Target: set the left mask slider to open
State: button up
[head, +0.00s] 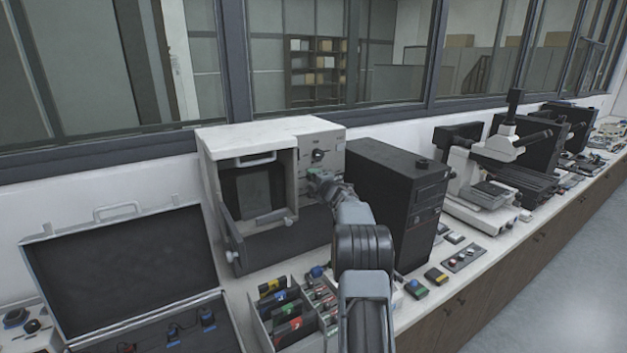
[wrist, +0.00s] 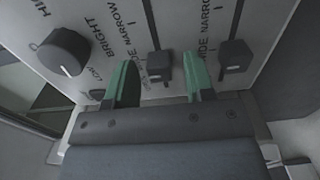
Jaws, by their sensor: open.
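The left slider's black knob (wrist: 159,66) shows in the wrist view, at the lower part of its slot, beside lettering that reads NARROW and WIDE. My gripper (wrist: 161,78) is open, its two green fingers on either side of this knob with gaps visible. I cannot tell how deep the fingertips reach or whether they touch the panel. The right slider's knob (wrist: 235,55) sits to the right, outside the fingers, low in its own slot. In the head view my gripper (head: 322,184) is at the press's front panel (head: 315,139) and hides the sliders.
A round dial (wrist: 64,52) marked BRIGHT is left of the sliders. The press's door (head: 285,243) hangs open. A black tower (head: 400,205) stands close on the right. A divided box (head: 290,318) and an open case (head: 130,255) are in front and left.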

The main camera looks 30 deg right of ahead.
jog(key=shift+c, duration=0.3)
grip_shut()
